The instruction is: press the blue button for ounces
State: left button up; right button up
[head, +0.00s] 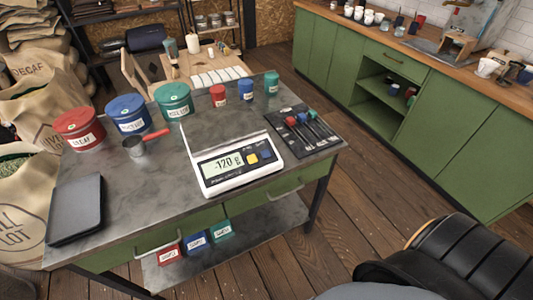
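A white scale (215,188) stands near the front right of the grey-topped table. Its lit display (223,164) reads what looks like -120; the small unit mark beside it is too small to read surely. Nothing covers either button. Neither of my grippers shows in the head view.
Red, blue and green tins line the table's (160,205) back. A metal scoop (134,147) and a dark closed folder (76,209) lie at left. A black mat (305,130) with colored-handled tools is right of the scale. A black padded seat (470,255) stands at lower right.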

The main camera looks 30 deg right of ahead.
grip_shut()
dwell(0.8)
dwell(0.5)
